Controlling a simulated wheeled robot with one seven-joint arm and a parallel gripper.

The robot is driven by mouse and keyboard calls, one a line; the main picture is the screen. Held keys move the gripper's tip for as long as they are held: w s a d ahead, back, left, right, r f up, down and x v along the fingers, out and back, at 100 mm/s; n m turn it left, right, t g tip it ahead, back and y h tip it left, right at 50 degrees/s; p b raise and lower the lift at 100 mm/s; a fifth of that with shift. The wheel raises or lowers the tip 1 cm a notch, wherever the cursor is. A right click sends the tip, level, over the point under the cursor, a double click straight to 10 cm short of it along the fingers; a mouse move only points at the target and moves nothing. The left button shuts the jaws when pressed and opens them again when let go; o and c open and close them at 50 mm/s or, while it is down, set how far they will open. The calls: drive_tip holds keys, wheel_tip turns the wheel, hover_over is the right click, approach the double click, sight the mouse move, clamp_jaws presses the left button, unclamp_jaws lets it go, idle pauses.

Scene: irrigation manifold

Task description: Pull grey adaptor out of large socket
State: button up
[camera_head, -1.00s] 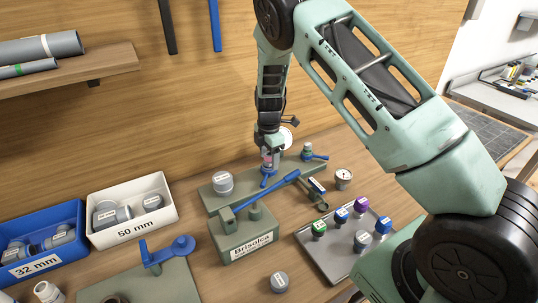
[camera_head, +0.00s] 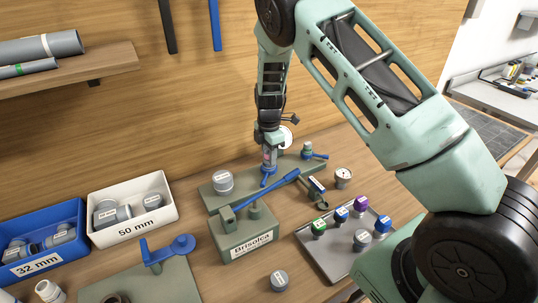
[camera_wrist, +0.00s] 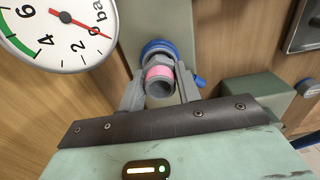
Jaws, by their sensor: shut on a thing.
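In the wrist view my gripper (camera_wrist: 160,92) is shut on the grey adaptor (camera_wrist: 161,88), a short hollow grey piece with a pink band. A finger lies on each side of it. Behind it is a blue ring (camera_wrist: 158,48) on the green manifold; it looks like the large socket's collar. I cannot tell whether the adaptor is still seated in it. In the head view my gripper (camera_head: 269,165) points down over the green manifold block (camera_head: 215,202), with a blue part just below it. The adaptor is mostly hidden there.
A pressure gauge (camera_wrist: 62,30) is close to the gripper in the wrist view. A blue-handled lever on the Brisolca block (camera_head: 248,240) lies in front. A grey tray (camera_head: 325,258) with several coloured-top parts is at right. Bins marked 50 mm (camera_head: 130,233) and 32 mm (camera_head: 45,266) stand left.

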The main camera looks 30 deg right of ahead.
drive_tip(key=shift+r+p, duration=0.3)
drive_tip(key=shift+r, duration=0.35)
drive_tip(key=shift+r, duration=0.5)
drive_tip(key=shift+r+p, duration=0.5)
drive_tip(key=shift+r, duration=0.1)
drive_tip(key=shift+r, duration=0.2)
drive_tip(key=shift+r+p, duration=0.3)
drive_tip(key=shift+r, duration=0.05)
drive_tip(key=shift+r+p, duration=0.3)
drive_tip(key=shift+r, duration=0.3)
drive_tip(key=shift+r+p, duration=1)
drive_tip(key=shift+r, duration=1)
